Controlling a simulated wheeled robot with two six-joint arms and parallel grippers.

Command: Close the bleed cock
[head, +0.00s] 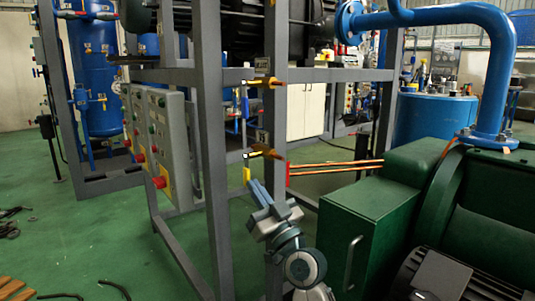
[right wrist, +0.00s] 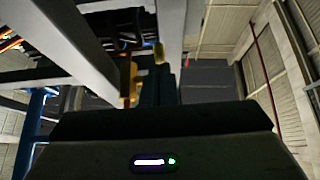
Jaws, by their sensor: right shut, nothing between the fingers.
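Two small brass cocks with orange levers sit on the grey upright post in the head view, an upper cock (head: 265,82) and a lower cock (head: 262,153). Each has a small tag above it, too small to read, so I cannot tell which is the bleed cock. Both levers point roughly sideways to the right. My right gripper (head: 257,184) is shut and empty, pointing up just below the lower cock. In the right wrist view the fingers (right wrist: 160,88) stand close beside an orange-brass fitting (right wrist: 128,82); contact is unclear. My left gripper is out of view.
A grey control box (head: 158,135) with red knobs is left of the post. A green machine housing (head: 365,220) stands close on the right. Orange rods (head: 335,166) extend from the post towards it. Green floor (head: 95,225) is open at left, with loose tools.

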